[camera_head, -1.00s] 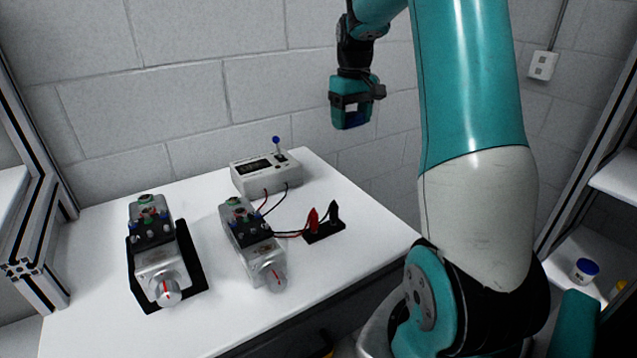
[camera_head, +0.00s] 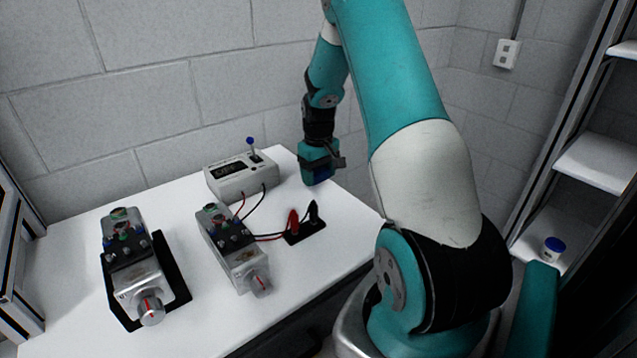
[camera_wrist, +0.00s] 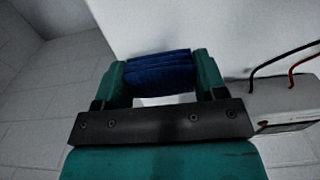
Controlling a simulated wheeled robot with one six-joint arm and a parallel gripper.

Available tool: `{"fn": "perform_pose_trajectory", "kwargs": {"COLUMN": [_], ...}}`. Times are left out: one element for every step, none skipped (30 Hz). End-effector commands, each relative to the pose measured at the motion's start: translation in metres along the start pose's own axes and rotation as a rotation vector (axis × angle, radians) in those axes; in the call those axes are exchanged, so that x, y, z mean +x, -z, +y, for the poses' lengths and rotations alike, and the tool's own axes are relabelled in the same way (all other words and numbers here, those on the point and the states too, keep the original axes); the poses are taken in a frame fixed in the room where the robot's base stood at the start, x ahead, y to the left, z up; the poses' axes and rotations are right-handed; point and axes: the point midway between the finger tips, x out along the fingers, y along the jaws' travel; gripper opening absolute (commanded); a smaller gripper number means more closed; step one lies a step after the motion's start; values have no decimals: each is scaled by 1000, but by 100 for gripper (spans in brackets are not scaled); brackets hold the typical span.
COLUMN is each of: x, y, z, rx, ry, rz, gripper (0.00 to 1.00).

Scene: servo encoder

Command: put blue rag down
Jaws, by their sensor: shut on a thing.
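The blue rag (camera_wrist: 158,72) is a folded dark blue cloth between the two teal fingers of my gripper (camera_wrist: 160,80) in the wrist view. My gripper is shut on it. In the head view my gripper (camera_head: 320,180) is low over the back right part of the white table (camera_head: 345,215), right of the meter box. A little of the blue rag (camera_head: 321,172) shows there at the fingers. I cannot tell whether the rag touches the table top.
A meter box (camera_head: 240,180) with a blue-tipped lever stands left of my gripper. Red and black clips (camera_head: 304,228) stand in front of it. Two servo units (camera_head: 133,275) (camera_head: 236,245) stand at the left and middle. A blue-lidded jar (camera_head: 553,248) is on the right shelf.

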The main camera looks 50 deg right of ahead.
Motion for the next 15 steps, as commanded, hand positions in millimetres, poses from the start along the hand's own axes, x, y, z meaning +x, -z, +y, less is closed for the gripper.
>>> {"fn": "perform_pose_trajectory", "kwargs": {"x": [5, 9, 14, 19, 24, 30, 32, 34, 36, 36, 36, 35, 35, 35, 36], "y": [-1, -1, -1, -1, -1, -1, -1, 0, 0, 0, 0, 0, 0, 0, 0], "z": [0, 0, 0, 0, 0, 0, 0, 0, 0, 0, 0, 0, 0, 0, 0], "rx": [0, 0, 0, 0, 0, 0, 0, 0, 0, 0, 0, 0, 0, 0, 0], "ry": [2, 2, 2, 2, 2, 2, 1, 1, 0, 0, 0, 0, 0, 0, 0], "rz": [-4, -4, -4, -6, -4, -5, -4, -2, -1, 0, 0, 0, 0, 0, 0], "gripper": [39, 39, 39, 39, 39, 39, 39, 39, 39, 39, 39, 39, 39, 39, 39]}}
